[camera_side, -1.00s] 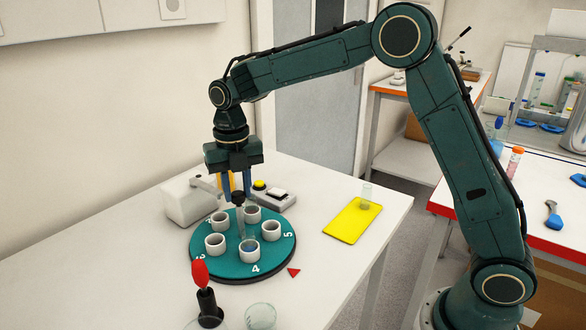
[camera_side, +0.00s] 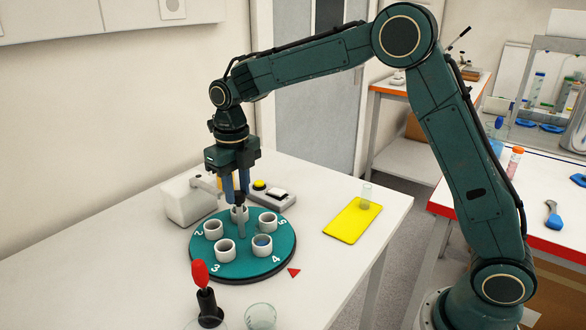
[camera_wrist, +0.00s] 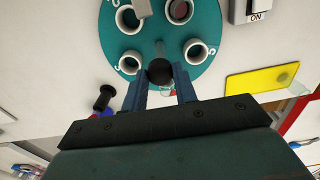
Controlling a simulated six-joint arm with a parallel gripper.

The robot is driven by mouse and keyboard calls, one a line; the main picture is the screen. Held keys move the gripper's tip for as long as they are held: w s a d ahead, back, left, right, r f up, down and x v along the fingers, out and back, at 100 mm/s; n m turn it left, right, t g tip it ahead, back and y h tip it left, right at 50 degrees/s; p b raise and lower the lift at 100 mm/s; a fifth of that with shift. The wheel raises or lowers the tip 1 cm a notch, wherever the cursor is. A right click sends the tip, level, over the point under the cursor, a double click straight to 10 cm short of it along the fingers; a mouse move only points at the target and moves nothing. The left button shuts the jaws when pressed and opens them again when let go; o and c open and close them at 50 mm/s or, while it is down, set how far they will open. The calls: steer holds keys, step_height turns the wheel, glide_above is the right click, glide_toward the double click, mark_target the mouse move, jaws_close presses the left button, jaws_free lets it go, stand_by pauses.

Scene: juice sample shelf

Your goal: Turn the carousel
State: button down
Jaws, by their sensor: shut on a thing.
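The carousel (camera_side: 244,264) is a teal round disc with several white cups and white numbers around its rim, lying on the white table; it also shows in the wrist view (camera_wrist: 205,28). A grey post (camera_side: 241,224) with a dark round knob (camera_wrist: 159,71) stands up from the carousel. My gripper (camera_side: 237,197) is above the disc, shut on the knob; its blue fingers flank it in the wrist view. One cup (camera_side: 262,246) near the number 4 has blue inside. A red triangle (camera_side: 294,272) lies on the table just off the carousel's front right edge.
A switch box (camera_side: 272,194) and a white device (camera_side: 188,203) stand close behind the carousel. A yellow mat (camera_side: 350,220) with a clear vial (camera_side: 366,192) lies to the right. A red-bulbed dropper (camera_side: 201,274) and a glass beaker (camera_side: 260,317) stand in front.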

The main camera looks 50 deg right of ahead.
steer(key=shift+a+r+n, duration=0.15)
steer(key=shift+n, duration=0.25)
steer(key=c, duration=1.1)
jaws_free()
step_height(320, 180, up, 14)
stand_by(0.4)
